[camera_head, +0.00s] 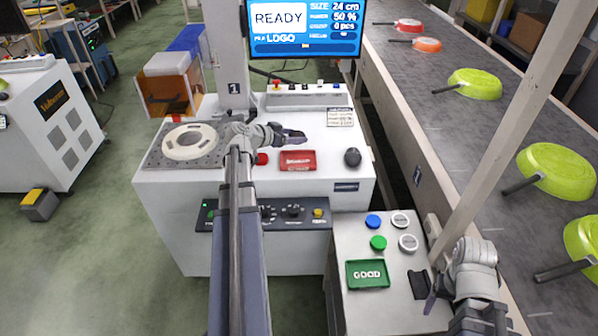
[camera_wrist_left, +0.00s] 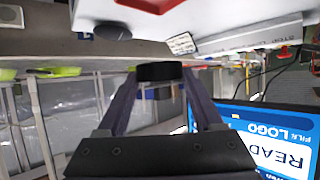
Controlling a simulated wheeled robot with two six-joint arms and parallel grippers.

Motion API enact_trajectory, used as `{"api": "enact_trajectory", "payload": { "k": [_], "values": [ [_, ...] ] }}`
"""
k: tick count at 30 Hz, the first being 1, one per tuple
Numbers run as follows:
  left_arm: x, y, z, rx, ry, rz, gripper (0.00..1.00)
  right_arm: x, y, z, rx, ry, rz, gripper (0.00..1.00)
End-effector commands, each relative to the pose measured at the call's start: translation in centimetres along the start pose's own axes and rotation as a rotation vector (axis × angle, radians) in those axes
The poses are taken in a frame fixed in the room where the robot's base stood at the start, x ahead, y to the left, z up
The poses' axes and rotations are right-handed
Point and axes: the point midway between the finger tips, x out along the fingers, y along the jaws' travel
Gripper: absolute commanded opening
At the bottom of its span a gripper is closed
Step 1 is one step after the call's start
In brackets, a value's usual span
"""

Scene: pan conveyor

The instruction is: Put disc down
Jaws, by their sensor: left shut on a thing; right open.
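My left gripper (camera_head: 296,134) is above the white machine top, over the back of the red tray (camera_head: 298,160). In the left wrist view its fingers (camera_wrist_left: 160,82) are shut on a dark disc (camera_wrist_left: 160,71), seen edge-on. In the head view the held disc cannot be made out clearly against the dark fingers. A red disc (camera_head: 262,158) lies left of the red tray. On the side table (camera_head: 350,312) lie a blue disc (camera_head: 373,221), a green disc (camera_head: 378,243) and two whitish discs (camera_head: 400,220). My right gripper (camera_head: 434,296) is open at the side table's right edge.
A round pale ring fixture (camera_head: 189,142) sits on the machine's left. A black rounded object (camera_head: 352,157) is right of the red tray. A green GOOD tray (camera_head: 367,274) is on the side table. The screen (camera_head: 304,28) reads READY. Green pans (camera_head: 556,169) lie on the conveyor (camera_head: 440,90).

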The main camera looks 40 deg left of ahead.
Motion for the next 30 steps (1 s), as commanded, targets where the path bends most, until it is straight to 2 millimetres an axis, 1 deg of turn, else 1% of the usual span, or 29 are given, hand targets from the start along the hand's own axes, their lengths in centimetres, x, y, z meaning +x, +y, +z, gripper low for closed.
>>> {"api": "enact_trajectory", "payload": {
  "k": [1,4,6,11,14,17,25,27,30],
  "values": [
    [1.3,-0.2,0.6,-0.017,0.003,-0.036,0.06,1.2,-0.1,-0.1,0.0,0.0,0.0,0.76],
    [2.3,-0.9,0.6,-0.045,0.009,-0.093,0.06,1.7,-0.2,-0.1,0.0,0.0,0.0,0.76],
    [2.6,-1.1,0.5,-0.056,0.011,-0.115,0.06,1.8,-0.2,-0.1,0.0,0.0,0.0,0.76],
    [2.7,-1.3,0.4,-0.062,0.013,-0.129,0.06,1.8,-0.2,-0.1,0.0,0.0,0.0,0.76],
    [2.9,-1.3,0.9,-0.062,0.013,-0.128,0.06,2.4,-0.2,-0.1,0.0,0.0,0.0,0.76],
    [3.4,-1.3,1.9,-0.061,0.013,-0.128,0.06,3.5,-0.3,-0.2,0.0,0.0,0.0,0.76],
    [5.3,-1.3,5.7,-0.061,0.013,-0.127,0.06,7.6,-0.7,-0.5,0.0,0.0,0.0,0.76],
    [5.5,-1.3,6.1,-0.061,0.013,-0.127,0.06,8.1,-0.8,-0.5,0.0,0.0,0.0,0.76],
    [5.5,-1.3,6.2,-0.061,0.013,-0.127,0.06,8.2,-0.8,-0.5,0.0,0.0,0.0,0.76]
  ]
}}
